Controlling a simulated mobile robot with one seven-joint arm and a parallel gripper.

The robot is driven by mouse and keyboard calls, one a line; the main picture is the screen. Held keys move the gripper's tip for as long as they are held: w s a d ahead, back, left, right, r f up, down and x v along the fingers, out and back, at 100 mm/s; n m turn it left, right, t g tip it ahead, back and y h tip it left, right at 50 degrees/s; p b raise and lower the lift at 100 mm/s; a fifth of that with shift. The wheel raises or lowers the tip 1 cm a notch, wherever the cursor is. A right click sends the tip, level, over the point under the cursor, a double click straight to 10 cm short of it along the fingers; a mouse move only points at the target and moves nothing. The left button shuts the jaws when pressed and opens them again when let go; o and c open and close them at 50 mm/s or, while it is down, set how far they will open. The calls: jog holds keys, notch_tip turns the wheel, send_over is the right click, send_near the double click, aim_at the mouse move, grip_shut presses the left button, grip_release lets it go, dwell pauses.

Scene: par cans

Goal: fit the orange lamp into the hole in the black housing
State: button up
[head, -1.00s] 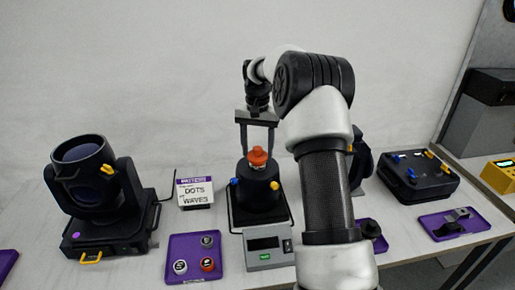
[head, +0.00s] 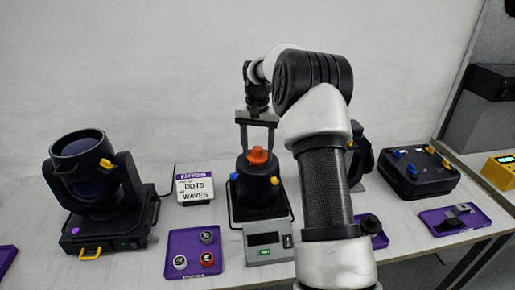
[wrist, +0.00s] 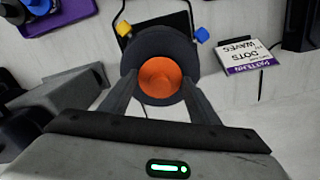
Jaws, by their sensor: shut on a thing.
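The orange lamp (head: 258,155) is at the top of the black housing (head: 259,188), over its hole. Only its orange cap shows; its lower part is hidden in the housing. In the wrist view the lamp (wrist: 160,78) looks centred within the dark round housing top (wrist: 160,42). My gripper (head: 257,148) reaches down from above and is shut on the lamp, with one finger on each side; the fingers also show in the wrist view (wrist: 159,82). The housing has a blue knob (head: 233,177) and a yellow knob (head: 275,181). I cannot tell whether the lamp is fully seated.
A purple tray with several small round parts (head: 178,242) is at front left. A large black spotlight (head: 86,178) and a sign (head: 194,187) stand left. A black case (head: 420,178) is at right.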

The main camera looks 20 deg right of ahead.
jog(key=shift+f+b, duration=0.35)
jog(key=shift+f, duration=0.45)
jog(key=o, duration=1.3)
jog(key=shift+c, duration=0.2)
jog(key=shift+r, duration=0.1)
notch_tip(320, 180, up, 16)
jog(key=p, duration=0.2)
jog(key=s+a+r+n+t+p, duration=0.1)
jog(key=s+a+r, duration=0.15)
jog(key=r, duration=0.25)
jog(key=s+a+r+n+p, duration=0.1)
jog(key=s+a+r, duration=0.1)
jog(key=s+r, duration=0.15)
jog(key=s+a+r+n+t+p, duration=0.1)
jog(key=s+a+r, duration=0.15)
jog(key=s, duration=0.25)
jog(key=s+a+r+n+t, duration=0.1)
jog(key=s+a+r, duration=0.15)
jog(key=s, duration=0.35)
jog(key=s+a+f+n+t+p, duration=0.1)
jog(key=s+f, duration=0.1)
jog(key=s, duration=0.7)
jog(key=s+a+f+n+t+p, duration=0.1)
jog(key=s+a+f, duration=0.1)
jog(key=s, duration=0.7)
jog(key=shift+s+f+n+t+p, duration=0.3)
jog(key=shift+s+f+n, duration=0.1)
jog(key=shift+f, duration=0.4)
